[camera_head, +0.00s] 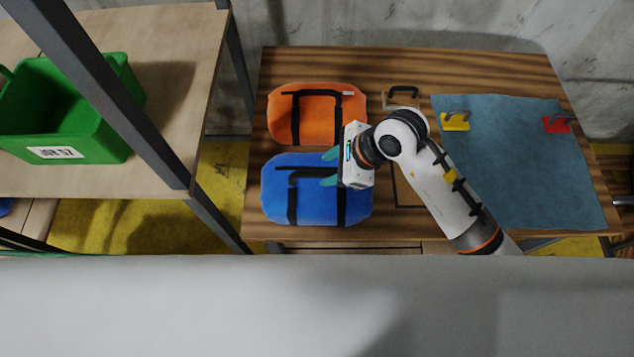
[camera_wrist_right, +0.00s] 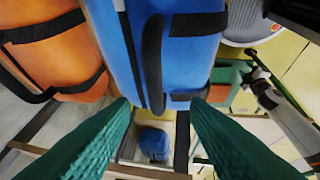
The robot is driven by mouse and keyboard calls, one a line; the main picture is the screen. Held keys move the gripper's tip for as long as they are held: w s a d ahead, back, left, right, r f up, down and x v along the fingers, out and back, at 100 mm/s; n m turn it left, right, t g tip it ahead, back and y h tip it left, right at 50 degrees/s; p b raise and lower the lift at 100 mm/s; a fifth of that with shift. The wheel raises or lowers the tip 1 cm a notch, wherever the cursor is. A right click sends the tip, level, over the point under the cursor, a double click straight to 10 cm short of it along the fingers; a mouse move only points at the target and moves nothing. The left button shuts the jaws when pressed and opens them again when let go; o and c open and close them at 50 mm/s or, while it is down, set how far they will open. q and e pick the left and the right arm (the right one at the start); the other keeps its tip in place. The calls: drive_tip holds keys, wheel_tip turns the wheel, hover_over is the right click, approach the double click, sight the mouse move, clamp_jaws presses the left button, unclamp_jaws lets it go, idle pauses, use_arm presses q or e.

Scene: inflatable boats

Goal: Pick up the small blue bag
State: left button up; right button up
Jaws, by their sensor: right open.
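The blue bag (camera_head: 352,208) with black straps and a black handle lies flat on the wooden table in the head view. My right gripper (camera_head: 328,168) is over its right part, with teal fingers apart and pointing left. In the right wrist view the blue bag (camera_wrist_right: 198,62) fills the upper middle. Its dark handle loop (camera_wrist_right: 152,65) stands up just beyond the gap between the green fingers of the right gripper (camera_wrist_right: 160,103). Nothing is held between the fingers. I cannot tell whether the fingers touch the bag. My left gripper is not in view.
An orange bag (camera_head: 320,128) lies behind the blue one. A grey-blue mat (camera_head: 520,170) with yellow (camera_head: 455,122) and red (camera_head: 556,125) handled items covers the table's right. A shelf with a green bin (camera_head: 90,140) stands left. A small blue object (camera_wrist_right: 153,143) shows lower in the wrist view.

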sight(317, 172)
drive_tip(key=shift+w+a+f, duration=0.1)
drive_tip(key=shift+a+f, duration=0.3)
drive_tip(key=shift+f, duration=0.2)
drive_tip(key=x, duration=0.1)
drive_tip(key=p+x, duration=0.1)
drive_tip(key=x, duration=0.1)
drive_tip(key=p+x, duration=0.1)
drive_tip(key=shift+w+d+f, duration=0.1)
drive_tip(key=shift+w+f, duration=0.15)
drive_tip(key=shift+w, duration=0.05)
drive_tip(key=shift+w+f, duration=0.1)
drive_tip(key=shift+f, duration=0.3)
clamp_jaws()
idle(0.4)
drive_tip(key=shift+w+a+r, duration=0.1)
drive_tip(key=shift+a+r, duration=0.1)
drive_tip(key=shift+r, duration=0.05)
